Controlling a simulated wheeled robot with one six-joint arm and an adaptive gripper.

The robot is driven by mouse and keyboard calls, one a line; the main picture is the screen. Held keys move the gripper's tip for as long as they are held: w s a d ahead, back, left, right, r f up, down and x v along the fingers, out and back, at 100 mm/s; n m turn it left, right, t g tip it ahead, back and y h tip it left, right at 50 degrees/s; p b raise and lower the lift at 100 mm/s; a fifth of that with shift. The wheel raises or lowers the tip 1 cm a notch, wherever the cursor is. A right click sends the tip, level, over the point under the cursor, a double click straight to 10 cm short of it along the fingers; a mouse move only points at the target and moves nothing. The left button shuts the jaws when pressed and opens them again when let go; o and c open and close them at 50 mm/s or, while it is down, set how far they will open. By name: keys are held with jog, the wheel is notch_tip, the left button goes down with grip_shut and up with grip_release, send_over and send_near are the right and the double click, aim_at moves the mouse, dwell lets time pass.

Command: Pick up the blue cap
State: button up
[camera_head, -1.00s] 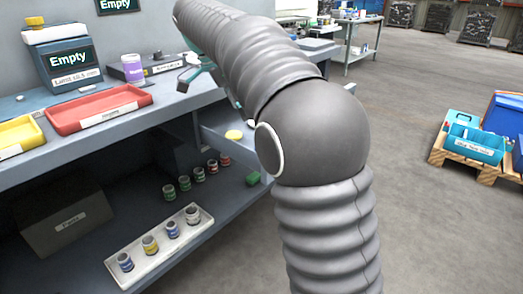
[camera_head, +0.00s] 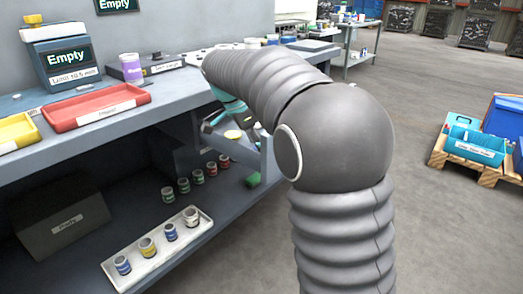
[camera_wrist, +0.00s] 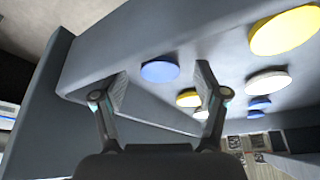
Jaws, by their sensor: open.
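A round blue cap (camera_wrist: 160,71) lies in a grey drawer in the wrist view, near the drawer wall. It appears between and beyond the fingertips of my gripper (camera_wrist: 162,82), which is open and empty. I cannot tell how far apart cap and fingers are. Two more blue caps (camera_wrist: 259,102) (camera_wrist: 256,114) lie farther right, partly overlapping in view. In the head view my gripper (camera_head: 222,117) is over the drawer, partly hidden by my arm, and the blue caps are not visible there.
The drawer (camera_wrist: 130,35) also holds yellow caps (camera_wrist: 285,30) and white caps (camera_wrist: 268,82). A red tray (camera_head: 95,107) is on the bench; a white tray with jars (camera_head: 158,252) is on the lower shelf.

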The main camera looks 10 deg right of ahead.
jog(key=shift+f, duration=0.1)
jog(key=c, duration=0.9)
notch_tip(320, 180, up, 18)
jog(key=p, duration=0.3)
dwell(0.3)
jog(key=shift+r+p, duration=0.55)
jog(key=shift+r, duration=1.65)
